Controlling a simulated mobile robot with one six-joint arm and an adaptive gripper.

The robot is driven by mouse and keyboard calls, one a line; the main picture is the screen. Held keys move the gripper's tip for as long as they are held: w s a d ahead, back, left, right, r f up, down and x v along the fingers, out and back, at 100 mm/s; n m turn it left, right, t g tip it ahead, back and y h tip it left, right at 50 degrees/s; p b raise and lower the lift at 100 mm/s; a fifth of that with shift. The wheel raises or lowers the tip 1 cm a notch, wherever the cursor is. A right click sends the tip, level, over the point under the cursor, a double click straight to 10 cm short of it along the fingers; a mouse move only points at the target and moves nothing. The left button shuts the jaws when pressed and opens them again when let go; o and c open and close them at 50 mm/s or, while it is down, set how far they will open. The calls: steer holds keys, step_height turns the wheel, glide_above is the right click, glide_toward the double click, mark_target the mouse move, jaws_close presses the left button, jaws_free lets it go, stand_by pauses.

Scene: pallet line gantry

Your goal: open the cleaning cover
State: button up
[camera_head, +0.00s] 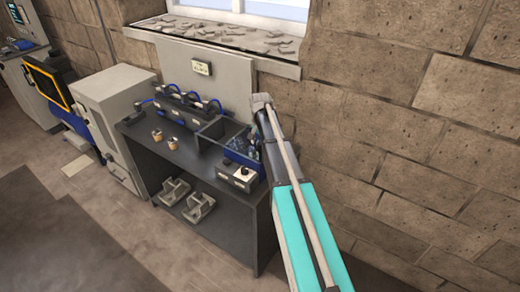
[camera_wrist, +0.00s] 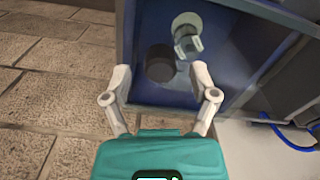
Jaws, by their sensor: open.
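In the wrist view my gripper (camera_wrist: 163,77) is open, its two pale fingers spread with nothing between them. Beyond the fingertips is a dark blue surface with raised edges (camera_wrist: 140,25). On it are a grey-green knob-like fitting (camera_wrist: 187,38) and a dark round part or opening (camera_wrist: 160,64). I cannot tell for certain which part is the cleaning cover, or whether it is shut. In the head view my arm reaches over the right end of a dark bench (camera_head: 235,207). Beside the arm is a dark box with blue sides (camera_head: 222,130); my fingers cannot be made out there.
A small switch box (camera_head: 240,174) sits at the bench's front right. Two small cups (camera_head: 158,136) and a row of blue-hosed units (camera_head: 188,106) stand to the left. Grey brackets (camera_head: 198,207) lie on the lower shelf. A stone wall (camera_head: 400,120) is close behind.

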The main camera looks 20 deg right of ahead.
steer(key=shift+f+b, duration=0.55)
steer(key=shift+f, duration=0.25)
jaws_close()
